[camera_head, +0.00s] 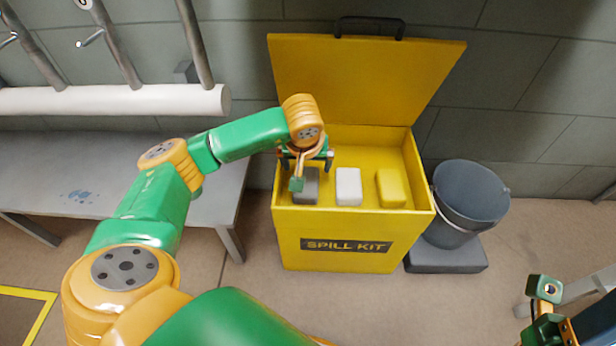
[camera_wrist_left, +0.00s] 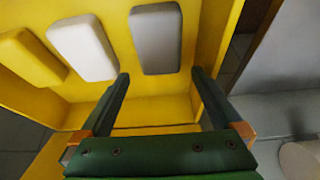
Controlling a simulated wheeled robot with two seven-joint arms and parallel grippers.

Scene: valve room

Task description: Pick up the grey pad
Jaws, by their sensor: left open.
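The grey pad (camera_head: 312,186) lies in the yellow spill kit box, at the left of a row of pads. My left gripper (camera_head: 305,172) is above it and partly hides it. In the left wrist view, the grey pad (camera_wrist_left: 156,40) is beyond the fingertips, roughly in line with the gap between them. My left gripper (camera_wrist_left: 158,78) is open and nothing is between its fingers. Part of my right arm's end (camera_head: 545,300) shows at the lower right edge; its fingers cannot be made out.
A white pad (camera_head: 348,187) and a yellow pad (camera_head: 391,188) lie right of the grey one. The box (camera_head: 300,242) has its lid (camera_head: 365,75) raised behind. A grey bucket (camera_head: 468,200) stands to the right, a grey bench (camera_head: 120,150) to the left.

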